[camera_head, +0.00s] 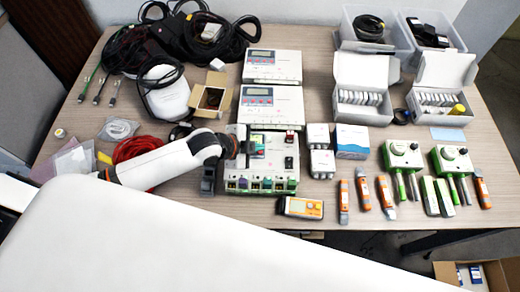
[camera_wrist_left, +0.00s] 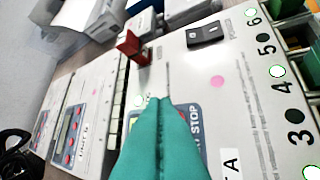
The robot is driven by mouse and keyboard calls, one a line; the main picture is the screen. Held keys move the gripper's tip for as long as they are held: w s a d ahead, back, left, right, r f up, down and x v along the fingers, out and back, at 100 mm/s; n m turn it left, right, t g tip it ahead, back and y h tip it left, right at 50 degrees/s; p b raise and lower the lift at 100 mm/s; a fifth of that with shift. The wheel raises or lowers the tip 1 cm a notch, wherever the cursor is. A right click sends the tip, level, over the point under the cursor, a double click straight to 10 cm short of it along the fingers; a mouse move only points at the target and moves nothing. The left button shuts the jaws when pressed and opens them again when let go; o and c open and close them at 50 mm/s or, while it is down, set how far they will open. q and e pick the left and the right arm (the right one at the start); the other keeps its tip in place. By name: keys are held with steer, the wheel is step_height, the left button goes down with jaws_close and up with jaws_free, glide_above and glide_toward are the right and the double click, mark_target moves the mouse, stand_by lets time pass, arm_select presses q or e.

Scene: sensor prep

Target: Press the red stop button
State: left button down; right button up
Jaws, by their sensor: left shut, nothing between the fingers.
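The control box (camera_head: 270,184) is a white panel with a green base, lying in the middle of the table. In the left wrist view its panel (camera_wrist_left: 235,85) shows a blue label (camera_wrist_left: 193,118) reading STOP. My left gripper (camera_head: 254,146) is over the upper left of the box. Its teal fingers (camera_wrist_left: 160,102) are shut with nothing between them, and their tips lie across the label in the left wrist view. Whether the tips touch the panel I cannot tell. My right gripper is not in view.
A red lever (camera_wrist_left: 132,48) and a black rocker switch (camera_wrist_left: 208,35) stand on the same panel. Two white meters (camera_head: 272,107) lie behind the box. A red cable coil (camera_head: 137,150) is left of it. An orange handheld meter (camera_head: 300,207) lies in front.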

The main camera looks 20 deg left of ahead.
arm_select(q)
steer(key=shift+f, duration=0.1)
stand_by(0.5)
steer(key=shift+f, duration=0.35)
steer(key=shift+f, duration=0.4)
stand_by(0.7)
steer(key=shift+r+p, duration=0.8)
steer(key=shift+r, duration=0.05)
step_height(320, 180, up, 5)
steer(key=p, duration=0.5)
